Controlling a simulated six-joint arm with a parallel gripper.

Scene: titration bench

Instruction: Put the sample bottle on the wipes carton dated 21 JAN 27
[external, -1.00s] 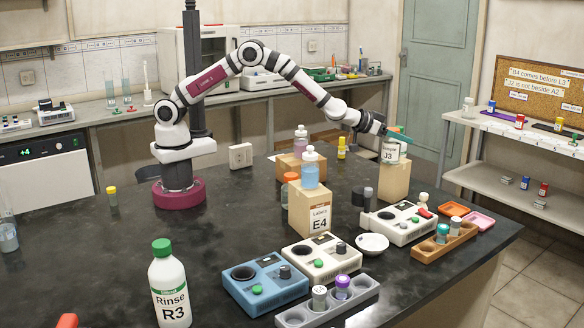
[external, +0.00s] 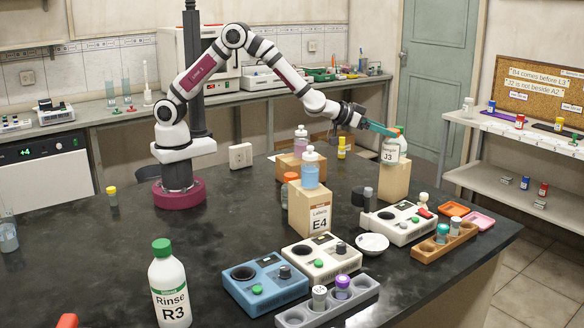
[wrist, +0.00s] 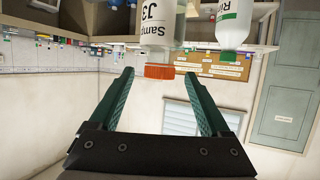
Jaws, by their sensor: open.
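The sample bottle J3 (external: 391,151) is white-labelled with an orange cap and stands upright on a tan carton (external: 394,183) at the right of the bench. My gripper (external: 391,131) is open, its teal fingers at cap height beside the bottle. In the wrist view the picture is upside down; the orange cap (wrist: 159,72) lies just past the open fingertips (wrist: 158,75), with nothing held. Other cartons are the Labels carton E4 (external: 318,222) under a blue bottle and a brown carton (external: 286,167) under a pinkish bottle. No date is readable, and I cannot tell which is the wipes carton.
Stirrer units, a white dish (external: 372,244), and vial racks (external: 330,308) crowd the right front of the bench. The Rinse bottle R3 (external: 169,285) stands at front; a green-capped bottle (wrist: 233,25) shows in the wrist view. The bench's left middle is mostly clear.

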